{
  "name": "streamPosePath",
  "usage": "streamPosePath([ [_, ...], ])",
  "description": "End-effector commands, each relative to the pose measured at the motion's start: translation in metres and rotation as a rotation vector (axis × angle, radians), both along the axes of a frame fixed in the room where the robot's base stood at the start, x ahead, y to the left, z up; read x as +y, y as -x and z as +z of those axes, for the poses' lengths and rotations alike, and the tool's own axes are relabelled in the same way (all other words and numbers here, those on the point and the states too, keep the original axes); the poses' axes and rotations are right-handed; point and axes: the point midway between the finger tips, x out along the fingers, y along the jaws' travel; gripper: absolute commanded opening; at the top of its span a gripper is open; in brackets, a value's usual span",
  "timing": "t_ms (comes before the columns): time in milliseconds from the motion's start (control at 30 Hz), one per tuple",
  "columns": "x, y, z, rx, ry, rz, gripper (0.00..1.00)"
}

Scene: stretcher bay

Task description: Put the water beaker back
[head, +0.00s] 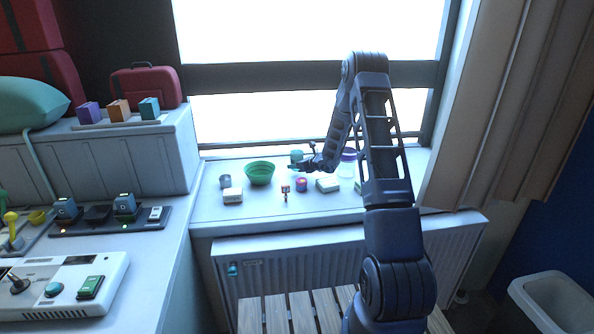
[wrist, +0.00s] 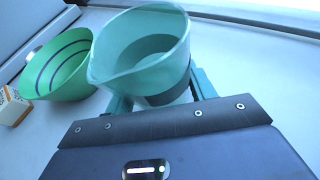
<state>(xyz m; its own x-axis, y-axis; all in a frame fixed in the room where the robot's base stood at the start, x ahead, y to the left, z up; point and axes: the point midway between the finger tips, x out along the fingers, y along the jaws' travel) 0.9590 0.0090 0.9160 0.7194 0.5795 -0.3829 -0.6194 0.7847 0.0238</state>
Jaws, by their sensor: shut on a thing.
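The water beaker (wrist: 150,45) is a translucent teal cup with a pouring lip and a darker band low on its wall. It fills the upper middle of the wrist view. My gripper (wrist: 160,97) is shut on it, with a teal finger on either side of its lower part. In the head view the beaker (head: 296,155) is a small teal shape at my gripper (head: 299,166), over the windowsill. Its base is hidden, and I cannot tell whether it touches the sill.
A green bowl (head: 259,173) stands just left of the beaker. A grey cup (head: 225,181), white boxes (head: 233,196), a small purple jar (head: 301,185), a small figure (head: 285,191) and a purple-banded jar (head: 348,164) share the sill (head: 260,210). Its front strip is mostly clear.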

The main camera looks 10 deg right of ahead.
Motion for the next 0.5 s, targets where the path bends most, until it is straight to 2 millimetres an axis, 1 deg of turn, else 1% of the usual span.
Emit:
streamPosePath([
  [33,0.001,0.000,-0.008,0.003,-0.001,0.001,0.29],
  [100,0.001,0.000,-0.017,0.001,0.000,0.002,0.29],
  [200,0.001,0.000,-0.025,0.002,0.000,0.001,0.29],
  [500,0.000,0.000,-0.026,0.000,0.000,0.001,0.29],
])
